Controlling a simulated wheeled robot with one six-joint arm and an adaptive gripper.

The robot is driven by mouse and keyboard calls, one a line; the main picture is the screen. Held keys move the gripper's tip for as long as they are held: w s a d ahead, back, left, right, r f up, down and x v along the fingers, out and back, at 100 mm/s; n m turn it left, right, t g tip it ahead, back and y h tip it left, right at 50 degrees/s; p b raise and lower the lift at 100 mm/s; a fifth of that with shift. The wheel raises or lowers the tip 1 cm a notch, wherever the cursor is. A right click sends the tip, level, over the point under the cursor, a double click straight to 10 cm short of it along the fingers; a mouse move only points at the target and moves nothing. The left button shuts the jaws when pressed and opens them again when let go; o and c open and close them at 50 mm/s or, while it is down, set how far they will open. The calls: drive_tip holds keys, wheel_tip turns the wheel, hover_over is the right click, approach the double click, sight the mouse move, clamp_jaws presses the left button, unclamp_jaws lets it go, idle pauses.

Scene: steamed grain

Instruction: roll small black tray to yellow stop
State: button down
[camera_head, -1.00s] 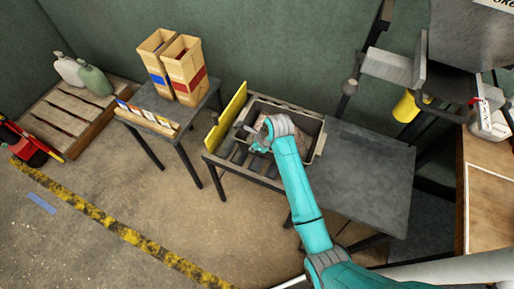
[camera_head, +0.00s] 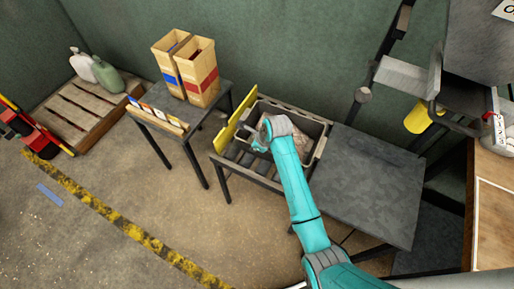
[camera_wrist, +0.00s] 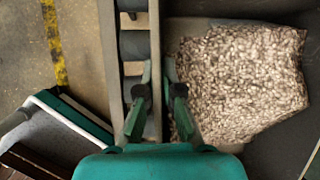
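The small black tray (camera_head: 318,134) sits on a roller conveyor beside the dark tabletop, and a bag of pale grain lies in it. The bag fills much of the wrist view (camera_wrist: 240,80). The yellow stop (camera_head: 236,118) stands upright at the conveyor's left end, with a narrow gap of rollers between it and the tray. My gripper (camera_head: 261,136) is at the tray's left side. In the wrist view my gripper's fingers (camera_wrist: 158,75) are close together, one on each side of the tray's near wall. Their contact with the wall is partly hidden.
A dark grey table (camera_head: 370,185) adjoins the conveyor on the right. Another table (camera_head: 222,98) with two wooden bins (camera_head: 199,75) stands to the left. A pallet (camera_head: 82,113) stands far left; the floor in front is open.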

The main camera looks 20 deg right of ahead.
sight(247, 144)
drive_tip(key=shift+w+a, duration=0.15)
drive_tip(key=shift+w, duration=0.05)
idle(0.4)
drive_tip(key=shift+w+a, duration=1.05)
drive_tip(key=shift+w, duration=0.05)
drive_tip(key=shift+r, duration=0.1)
idle(0.7)
drive_tip(key=c, duration=1.2)
unclamp_jaws()
drive_tip(key=shift+c, duration=0.2)
drive_tip(key=v, duration=1.2)
